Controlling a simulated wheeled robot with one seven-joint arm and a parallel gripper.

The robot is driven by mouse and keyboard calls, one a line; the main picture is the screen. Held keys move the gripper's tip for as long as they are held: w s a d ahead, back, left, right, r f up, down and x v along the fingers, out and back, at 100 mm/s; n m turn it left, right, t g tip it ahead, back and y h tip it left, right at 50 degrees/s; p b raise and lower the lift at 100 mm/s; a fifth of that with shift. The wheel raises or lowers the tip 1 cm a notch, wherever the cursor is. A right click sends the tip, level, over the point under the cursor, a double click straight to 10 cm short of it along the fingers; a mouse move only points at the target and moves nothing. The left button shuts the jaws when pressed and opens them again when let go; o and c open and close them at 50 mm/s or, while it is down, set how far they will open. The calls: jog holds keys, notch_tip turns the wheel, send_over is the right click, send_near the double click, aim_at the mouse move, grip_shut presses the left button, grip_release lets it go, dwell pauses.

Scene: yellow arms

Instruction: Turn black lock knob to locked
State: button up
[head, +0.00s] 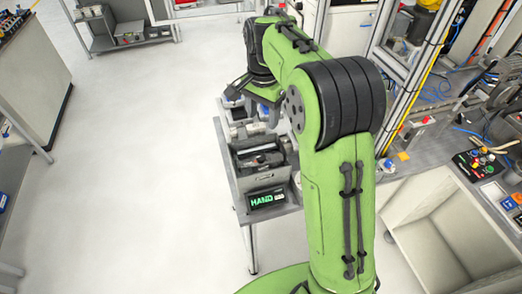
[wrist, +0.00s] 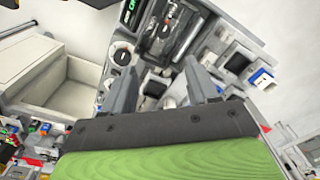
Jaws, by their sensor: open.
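My gripper (wrist: 161,68) is open, its two grey fingers spread and nothing seen between them. In the head view my gripper (head: 258,108) hangs over the far part of a narrow grey bench. In the wrist view a round black knob (wrist: 122,55) on a light plate sits just beyond the left fingertip, apart from it. No knob can be made out in the head view.
Small devices (wrist: 262,77) stand right in the wrist view. A grey bin (head: 435,240) stands at right. Open floor (head: 140,170) lies left.

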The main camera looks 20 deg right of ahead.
aim_at(261, 156)
jog(key=shift+m, duration=0.4)
jog(key=f, duration=0.5)
jog(key=w+f, duration=0.1)
jog(key=f, duration=0.5)
jog(key=f+b, duration=0.1)
jog(key=f, duration=0.5)
jog(key=shift+w+f, duration=0.25)
jog(key=c, duration=1)
jog(key=shift+c, duration=0.2)
